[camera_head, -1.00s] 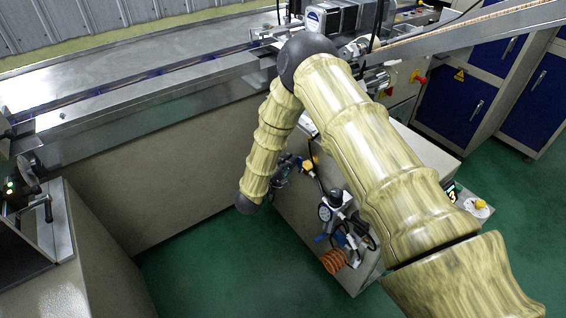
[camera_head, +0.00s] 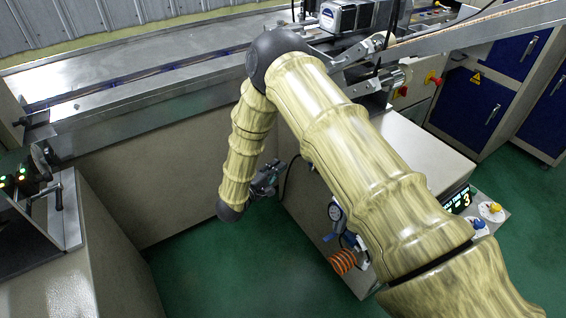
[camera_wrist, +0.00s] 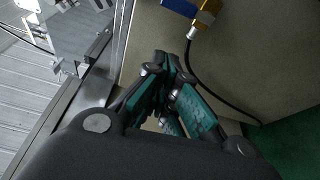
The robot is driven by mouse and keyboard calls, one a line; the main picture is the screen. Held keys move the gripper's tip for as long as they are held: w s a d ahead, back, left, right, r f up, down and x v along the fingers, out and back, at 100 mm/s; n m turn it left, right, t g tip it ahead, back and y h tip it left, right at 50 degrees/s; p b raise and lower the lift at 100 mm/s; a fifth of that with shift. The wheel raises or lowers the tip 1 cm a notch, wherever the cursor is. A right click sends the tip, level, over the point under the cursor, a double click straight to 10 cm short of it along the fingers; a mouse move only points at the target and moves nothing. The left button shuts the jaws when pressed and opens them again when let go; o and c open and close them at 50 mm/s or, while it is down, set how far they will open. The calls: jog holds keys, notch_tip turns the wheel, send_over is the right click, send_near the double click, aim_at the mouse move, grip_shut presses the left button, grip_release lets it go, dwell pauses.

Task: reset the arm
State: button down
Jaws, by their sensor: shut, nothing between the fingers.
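My arm bends down over the front of the machine in the head view. My gripper (camera_head: 270,178) shows small and dark beside the lower end of the arm, in front of the machine's side panel. In the wrist view my gripper (camera_wrist: 166,64) has its green-padded fingers together at the tips, with nothing between them. The fingers point toward the beige panel (camera_wrist: 240,62) and appear apart from it.
The wrapping machine's metal bed (camera_head: 150,75) runs across the back. A control cabinet (camera_head: 70,275) stands at lower left. Green floor (camera_head: 235,275) is open below. Blue cabinets (camera_head: 475,105) stand at right.

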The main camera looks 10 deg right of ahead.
jog(key=s+d+f+m+g+y+p, duration=0.1)
jog(key=s+d+f+m+g+y, duration=0.1)
jog(key=s+f+y, duration=0.5)
jog(key=s+d+f+m+g+y+p, duration=0.1)
jog(key=s+d+f+y+p, duration=0.15)
jog(key=s+f, duration=0.75)
jog(key=s+d+r+m+g+y, duration=0.1)
jog(key=s+m+g+y, duration=0.1)
jog(key=s, duration=1.3)
jog(key=s+r+m+g+y, duration=0.1)
jog(key=s+m+g, duration=0.3)
jog(key=s, duration=1.1)
jog(key=shift+d+r+g+y+p, duration=0.25)
jog(key=shift+d+g+y+p, duration=0.1)
jog(key=shift+g+y, duration=0.5)
jog(key=shift+w+a, duration=0.1)
